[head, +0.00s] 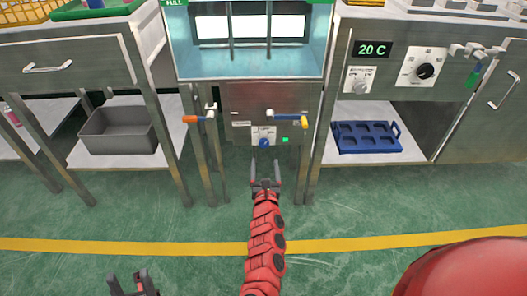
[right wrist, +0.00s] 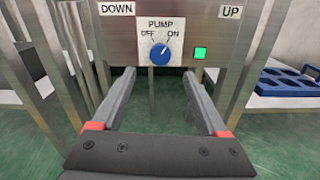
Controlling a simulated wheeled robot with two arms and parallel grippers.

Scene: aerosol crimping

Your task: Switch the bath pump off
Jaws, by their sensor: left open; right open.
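The blue pump knob (head: 264,142) sits on a white plate low on the bath's front panel. In the right wrist view the knob (right wrist: 160,54) lies between the words OFF and ON, and its white mark points up and right toward ON. A green light (right wrist: 200,53) is lit beside it; it also shows in the head view (head: 285,140). My right gripper (head: 265,163) is open and empty just in front of and below the knob, its fingers pointing at the panel. My left gripper (head: 133,284) is open and empty, low at the picture's bottom edge.
An orange-handled lever (head: 190,119) and a yellow-tipped blue lever (head: 290,120) stick out above the knob on either side. The water bath (head: 247,64) is above. A grey bin (head: 118,131) and blue rack (head: 366,137) sit on side shelves. The green floor in front is clear.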

